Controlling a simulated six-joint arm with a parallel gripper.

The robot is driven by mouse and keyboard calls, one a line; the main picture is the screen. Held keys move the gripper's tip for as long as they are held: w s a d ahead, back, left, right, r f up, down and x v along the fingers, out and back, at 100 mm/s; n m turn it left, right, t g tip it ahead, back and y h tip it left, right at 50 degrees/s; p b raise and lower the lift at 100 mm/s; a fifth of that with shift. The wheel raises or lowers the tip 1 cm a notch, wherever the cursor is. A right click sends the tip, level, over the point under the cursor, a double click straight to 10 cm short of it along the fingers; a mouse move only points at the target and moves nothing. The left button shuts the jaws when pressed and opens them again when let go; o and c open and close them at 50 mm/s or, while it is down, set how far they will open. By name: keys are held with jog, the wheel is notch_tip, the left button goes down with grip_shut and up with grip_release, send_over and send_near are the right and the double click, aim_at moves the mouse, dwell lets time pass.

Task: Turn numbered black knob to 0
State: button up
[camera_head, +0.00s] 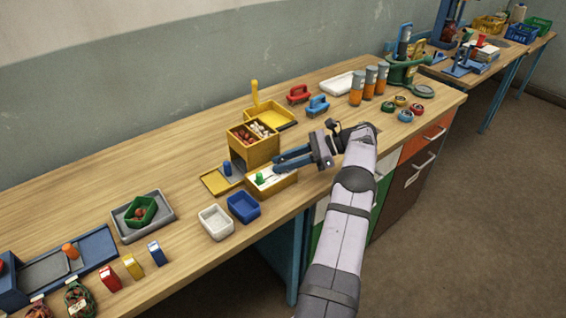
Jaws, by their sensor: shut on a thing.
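A yellow box with a white top panel (286,182) stands near the front edge of the table, at the middle of the view. A green knob (259,177) stands on the panel's left part. My gripper (277,167) reaches in from the right, its blue fingers low over the panel. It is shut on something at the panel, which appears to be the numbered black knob. The fingers hide most of that knob, and its numbers and pointer cannot be read at this size.
A yellow bin of small items (253,152) stands just behind the panel. A yellow tray with a blue knob (227,169) is to its left. A blue bin (243,208) and a white bin (215,223) stand in front-left.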

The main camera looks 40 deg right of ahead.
aim_at(283, 161)
jog(key=o, duration=1)
jog(key=shift+o, duration=0.2)
jog(key=shift+r, duration=0.2)
notch_tip(283, 161, up, 10)
jog(key=p, duration=0.8)
jog(key=shift+f, duration=0.1)
